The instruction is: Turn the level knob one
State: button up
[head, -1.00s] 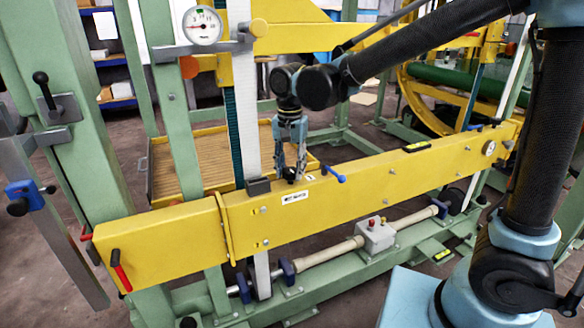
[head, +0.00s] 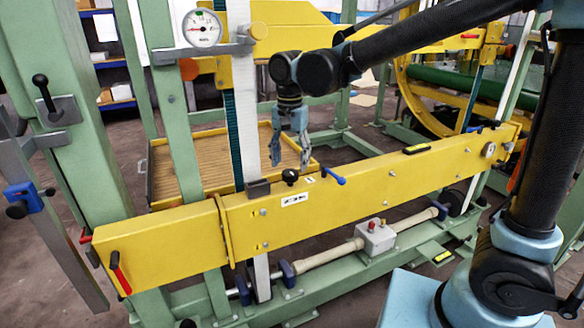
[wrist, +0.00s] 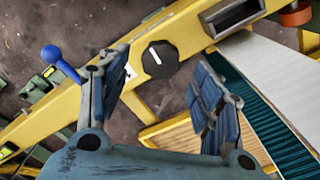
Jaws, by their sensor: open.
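The black round knob (wrist: 160,59) with a white pointer line sits on top of the yellow beam, with a small white label (wrist: 128,72) beside it in the wrist view. The knob also shows in the head view (head: 290,176). My gripper (head: 290,163) points down above the knob, fingers spread and nothing between them. In the wrist view my gripper (wrist: 165,85) has one finger on each side in the picture, and the knob lies beyond them, apart from both fingers.
The yellow beam (head: 350,190) crosses the view. A blue-handled lever (head: 334,175) stands right of the knob, also seen in the wrist view (wrist: 60,63). A dial gauge (head: 202,28) is above.

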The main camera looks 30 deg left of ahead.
aim_at(291, 171)
notch_tip(291, 171, up, 8)
jog(key=shift+r, duration=0.15)
jog(key=shift+w, duration=0.1)
dwell(0.5)
jog(key=w+d+f, duration=0.1)
jog(key=w+d, duration=0.4)
jog(key=d, duration=0.5)
jog(key=w+d+f, duration=0.2)
jog(key=w+d, duration=0.3)
jog(key=d, duration=0.5)
jog(key=w+d+f, duration=0.1)
jog(key=w+d, duration=0.4)
jog(key=d, duration=0.5)
jog(key=s+d+f+t, duration=0.1)
jog(key=s+d+f, duration=0.3)
jog(key=d+f, duration=0.3)
jog(key=s+d+f+m+t, duration=0.1)
jog(key=s+d+f, duration=0.4)
jog(key=d, duration=1.1)
notch_tip(291, 171, down, 3)
jog(key=shift+d+f, duration=0.1)
jog(key=shift+d, duration=0.1)
